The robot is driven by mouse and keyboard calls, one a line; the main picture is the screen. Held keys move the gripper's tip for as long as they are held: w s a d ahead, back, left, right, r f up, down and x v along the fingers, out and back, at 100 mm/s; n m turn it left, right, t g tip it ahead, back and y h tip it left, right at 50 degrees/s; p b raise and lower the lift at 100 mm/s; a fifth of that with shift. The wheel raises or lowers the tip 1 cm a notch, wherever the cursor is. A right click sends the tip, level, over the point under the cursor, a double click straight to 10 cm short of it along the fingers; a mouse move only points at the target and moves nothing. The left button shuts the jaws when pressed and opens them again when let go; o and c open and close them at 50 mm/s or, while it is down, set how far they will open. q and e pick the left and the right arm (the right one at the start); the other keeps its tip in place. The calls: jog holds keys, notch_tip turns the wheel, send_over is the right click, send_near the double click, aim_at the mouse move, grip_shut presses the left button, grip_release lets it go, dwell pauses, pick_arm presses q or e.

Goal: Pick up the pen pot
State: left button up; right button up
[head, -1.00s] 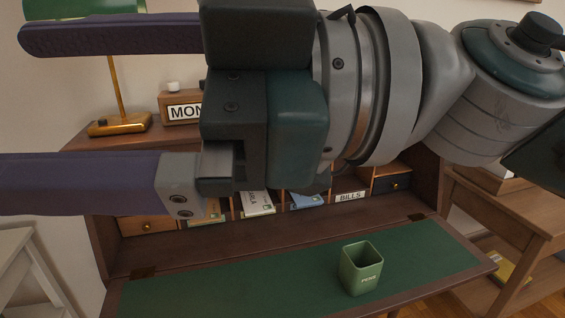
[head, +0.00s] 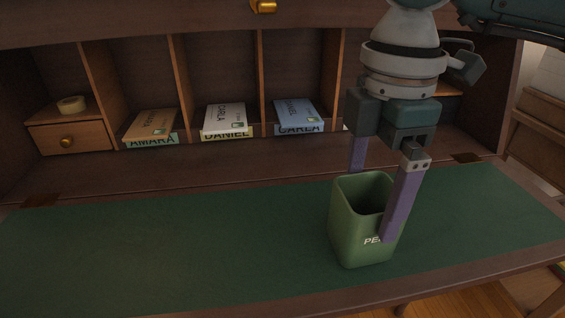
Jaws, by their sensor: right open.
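The pen pot (head: 350,232) is a green, square, open-topped cup with white lettering on its front. It stands upright on the green writing surface (head: 150,245) of the desk and looks empty. My right gripper (head: 374,203) points down over the pot with its two purple fingers apart. One finger is in front of the pot's right side and covers part of its lettering. The other finger goes down behind the pot's back rim, its tip hidden. I cannot tell whether either finger touches the pot. My left gripper is not in view.
Behind the pot are pigeonholes with books labelled AMARA (head: 151,127), DANIEL (head: 225,121) and CARLA (head: 297,115). A small drawer (head: 68,138) with a roll of tape (head: 72,104) on top is at left. The writing surface left of the pot is clear.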

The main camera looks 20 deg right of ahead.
aim_at(359, 201)
notch_tip(359, 201, down, 6)
jog(key=shift+f+b, duration=0.1)
jog(key=shift+b, duration=0.55)
jog(key=shift+w, duration=0.1)
jog(key=shift+c, duration=0.4)
jog(key=c, duration=1.2)
